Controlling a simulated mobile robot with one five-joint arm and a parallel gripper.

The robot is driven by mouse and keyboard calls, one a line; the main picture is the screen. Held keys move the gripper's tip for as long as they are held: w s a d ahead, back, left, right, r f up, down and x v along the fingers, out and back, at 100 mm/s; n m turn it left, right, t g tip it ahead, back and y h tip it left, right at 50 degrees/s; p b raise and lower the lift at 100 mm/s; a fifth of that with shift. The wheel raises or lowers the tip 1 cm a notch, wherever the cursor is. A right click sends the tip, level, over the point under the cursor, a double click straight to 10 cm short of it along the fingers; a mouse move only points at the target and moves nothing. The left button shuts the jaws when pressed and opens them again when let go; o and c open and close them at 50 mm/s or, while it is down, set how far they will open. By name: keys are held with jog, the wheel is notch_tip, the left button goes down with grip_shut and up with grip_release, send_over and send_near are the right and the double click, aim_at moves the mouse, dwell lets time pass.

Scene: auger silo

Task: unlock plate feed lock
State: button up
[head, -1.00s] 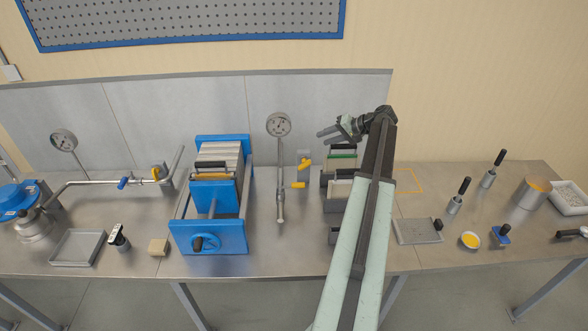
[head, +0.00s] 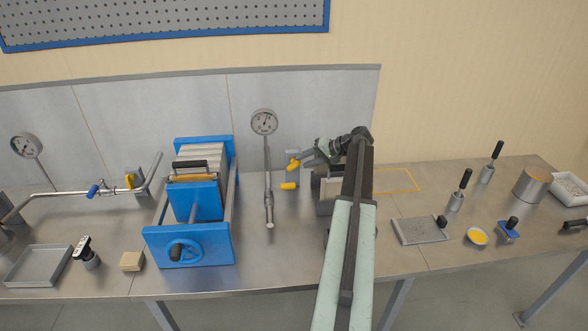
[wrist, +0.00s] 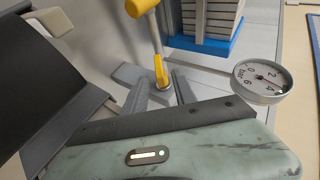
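A fitting with a yellow upper part (head: 293,164) and a yellow lower part (head: 288,186) stands between the blue plate press and a grey holder in the head view; it looks like the feed lock. In the wrist view a yellow piece (wrist: 161,70) sits at a grey block (wrist: 132,75), with a pale rod rising to a yellow end (wrist: 140,6). My gripper (head: 308,159) is beside the upper yellow part. In the wrist view my gripper (wrist: 161,92) has its fingers apart, with the yellow piece in line between them. I cannot tell whether they touch it.
The blue press (head: 190,245) with its plates stands left. A dial gauge (head: 264,122) on a vertical pipe is close by; a gauge also shows in the wrist view (wrist: 262,80). The grey holder (head: 326,206) is partly behind my arm. The bench front is mostly clear.

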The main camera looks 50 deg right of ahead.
aim_at(295, 162)
jog(key=b+x, duration=0.2)
jog(key=x, duration=0.3)
jog(key=shift+w+f, duration=0.2)
jog(key=shift+r, duration=0.1)
